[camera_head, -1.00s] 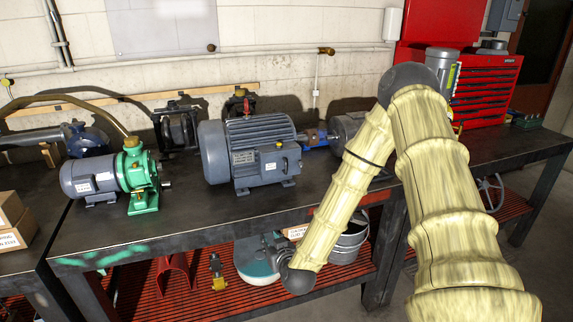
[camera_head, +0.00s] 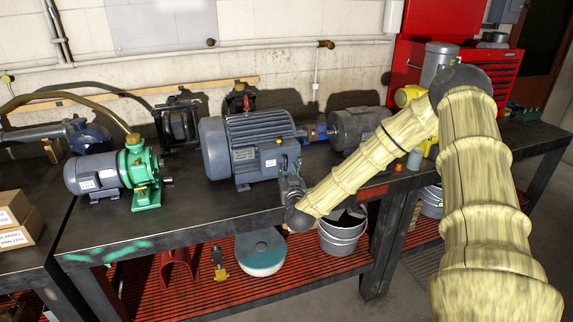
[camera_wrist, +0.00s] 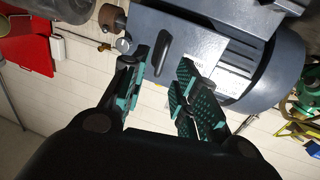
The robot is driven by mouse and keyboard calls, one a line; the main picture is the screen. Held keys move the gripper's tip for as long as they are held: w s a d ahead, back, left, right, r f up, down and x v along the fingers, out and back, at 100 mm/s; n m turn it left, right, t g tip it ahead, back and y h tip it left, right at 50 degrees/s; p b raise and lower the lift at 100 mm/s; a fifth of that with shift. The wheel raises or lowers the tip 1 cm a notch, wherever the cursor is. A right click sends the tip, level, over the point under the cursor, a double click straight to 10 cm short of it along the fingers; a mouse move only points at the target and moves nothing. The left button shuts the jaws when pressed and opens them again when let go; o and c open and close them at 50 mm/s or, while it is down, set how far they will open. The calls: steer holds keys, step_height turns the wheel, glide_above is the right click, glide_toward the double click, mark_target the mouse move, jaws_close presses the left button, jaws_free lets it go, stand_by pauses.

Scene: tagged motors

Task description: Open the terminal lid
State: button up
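The large grey motor (camera_head: 235,135) stands on the workbench, with its terminal box (camera_head: 281,155) on the side facing me. In the wrist view the terminal box's grey face (camera_wrist: 190,35) carries a dark elongated handle (camera_wrist: 163,53). The lid looks shut against the box. My gripper (camera_head: 293,188) is just in front of the box and partly hides it in the head view. In the wrist view my gripper (camera_wrist: 165,70) is open and empty, its teal-padded fingers on either side of the handle. I cannot tell whether they touch it.
A green pump with a small grey motor (camera_head: 105,172) stands to the left on the workbench (camera_head: 205,205). A blue coupling and another grey motor (camera_head: 352,128) are to the right. A bucket (camera_head: 343,232) and a teal-rimmed disc (camera_head: 260,252) sit on the shelf below.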

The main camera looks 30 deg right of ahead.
mark_target(286, 165)
steer(key=shift+p+x, duration=0.45)
steer(key=shift+x, duration=1.75)
jaws_close()
